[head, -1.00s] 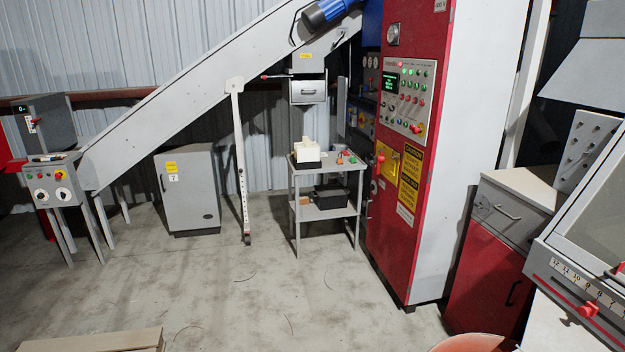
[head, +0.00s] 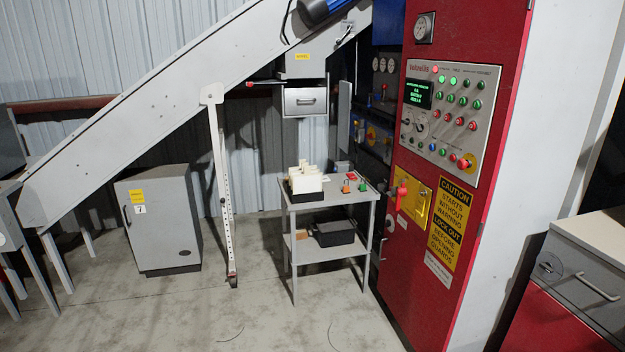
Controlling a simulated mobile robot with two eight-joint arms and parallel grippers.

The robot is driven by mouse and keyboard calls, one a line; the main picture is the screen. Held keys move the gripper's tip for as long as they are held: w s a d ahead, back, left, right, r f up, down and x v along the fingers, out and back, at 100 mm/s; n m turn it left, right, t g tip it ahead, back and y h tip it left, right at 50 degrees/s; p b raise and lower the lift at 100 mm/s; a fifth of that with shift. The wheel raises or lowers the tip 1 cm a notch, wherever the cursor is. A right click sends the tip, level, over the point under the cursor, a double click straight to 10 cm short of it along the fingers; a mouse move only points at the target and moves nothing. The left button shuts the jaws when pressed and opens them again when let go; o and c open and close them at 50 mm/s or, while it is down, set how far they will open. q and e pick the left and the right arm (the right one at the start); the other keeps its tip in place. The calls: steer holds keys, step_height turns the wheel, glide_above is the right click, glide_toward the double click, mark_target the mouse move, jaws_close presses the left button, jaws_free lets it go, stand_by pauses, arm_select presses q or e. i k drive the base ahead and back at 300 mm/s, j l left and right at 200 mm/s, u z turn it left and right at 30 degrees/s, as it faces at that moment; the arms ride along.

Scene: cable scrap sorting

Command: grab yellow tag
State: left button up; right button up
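I cannot make out a loose yellow tag for certain. A small grey table (head: 300,204) stands left of the red machine cabinet. Beside the holder lie small red (head: 351,176), orange (head: 345,188) and green (head: 362,187) items, too small to identify. Yellow labels show on the grey floor cabinet (head: 137,196) and on the chute housing (head: 302,57). A yellow plate with a red handle (head: 416,203) is on the red cabinet. Neither of my grippers is in view.
The tall red cabinet (head: 480,215) borders the table on the right. A perforated support leg (head: 222,190) stands on the left, under the sloping conveyor (head: 130,110). A black bin (head: 334,233) sits on the lower shelf. The floor (head: 270,315) ahead is mostly clear, with thin wire scraps.

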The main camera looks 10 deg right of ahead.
mark_target(419, 210)
steer(key=i, duration=1.7)
steer(key=i+j+z, duration=0.1)
steer(key=i+z, duration=0.3)
steer(key=i+j+z, duration=0.25)
steer(key=i+z, duration=0.2)
steer(key=i+j+z, duration=0.85)
steer(key=i+j, duration=0.05)
steer(key=j, duration=0.1)
